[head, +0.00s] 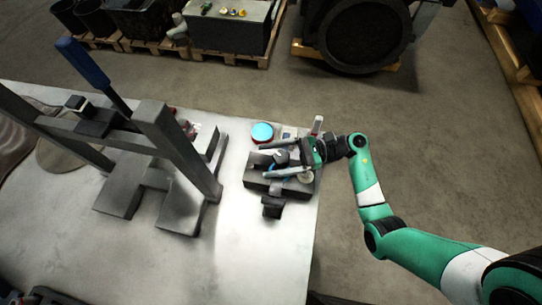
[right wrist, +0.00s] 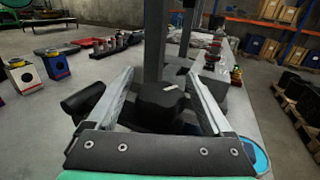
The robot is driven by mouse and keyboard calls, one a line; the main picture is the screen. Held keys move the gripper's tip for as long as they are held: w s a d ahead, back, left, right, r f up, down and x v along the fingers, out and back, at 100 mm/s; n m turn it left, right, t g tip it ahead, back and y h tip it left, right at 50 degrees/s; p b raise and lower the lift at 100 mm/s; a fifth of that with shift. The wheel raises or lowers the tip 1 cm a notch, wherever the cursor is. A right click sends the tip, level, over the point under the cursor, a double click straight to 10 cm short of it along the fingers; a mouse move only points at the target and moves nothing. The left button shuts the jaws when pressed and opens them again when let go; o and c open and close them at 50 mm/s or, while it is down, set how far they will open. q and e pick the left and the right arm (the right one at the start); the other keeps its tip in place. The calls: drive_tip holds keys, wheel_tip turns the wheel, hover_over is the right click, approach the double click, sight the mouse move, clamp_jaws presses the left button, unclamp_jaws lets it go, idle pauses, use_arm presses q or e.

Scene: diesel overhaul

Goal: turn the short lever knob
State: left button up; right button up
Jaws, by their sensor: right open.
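The short lever knob (head: 281,157) is a dark round knob on a dark block-like fixture (head: 256,185) near the table's right edge. In the right wrist view the knob (right wrist: 160,103) shows a pale mark on its top and lies between my two fingers. My right gripper (head: 266,159) reaches in from the right with its fingers apart, one on each side of the knob. A gap shows between the knob and each finger in the right wrist view (right wrist: 160,76). The gripper partly hides the fixture. My left gripper is out of view.
A grey press frame (head: 165,140) with a blue-handled lever (head: 82,62) stands left of the fixture. A round cyan-topped container (head: 262,132) sits just behind the fixture.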

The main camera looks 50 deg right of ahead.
sight(277, 151)
drive_tip(key=shift+w+a, duration=0.1)
clamp_jaws()
idle(0.4)
drive_tip(key=shift+m+t+h, duration=0.3)
drive_tip(key=shift+t, duration=0.1)
